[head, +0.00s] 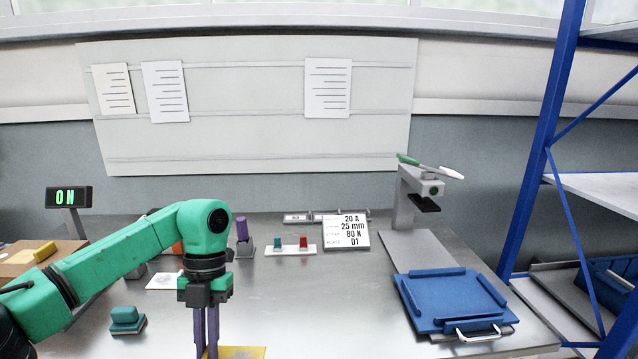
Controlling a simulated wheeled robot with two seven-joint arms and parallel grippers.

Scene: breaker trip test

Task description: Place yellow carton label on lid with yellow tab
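My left arm comes in from the left, and its gripper (206,345) points down at the bottom edge of the head view. Its two purple fingers are close together, with a yellow piece showing at their tips. This appears to be a raised part of the flat yellow label (245,352), which is partly cut off by the picture edge. I cannot tell whether the label is lifted or on the table. At far left lies a brown carton lid (18,262) with a yellow tab (45,251) on it. My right gripper is not in view.
A teal block (125,315) stands left of my gripper. A white base with green and red buttons (291,250) and a sign card (346,232) stand behind. A blue tray (450,298) and a grey press stand (402,205) are at right. The table middle is clear.

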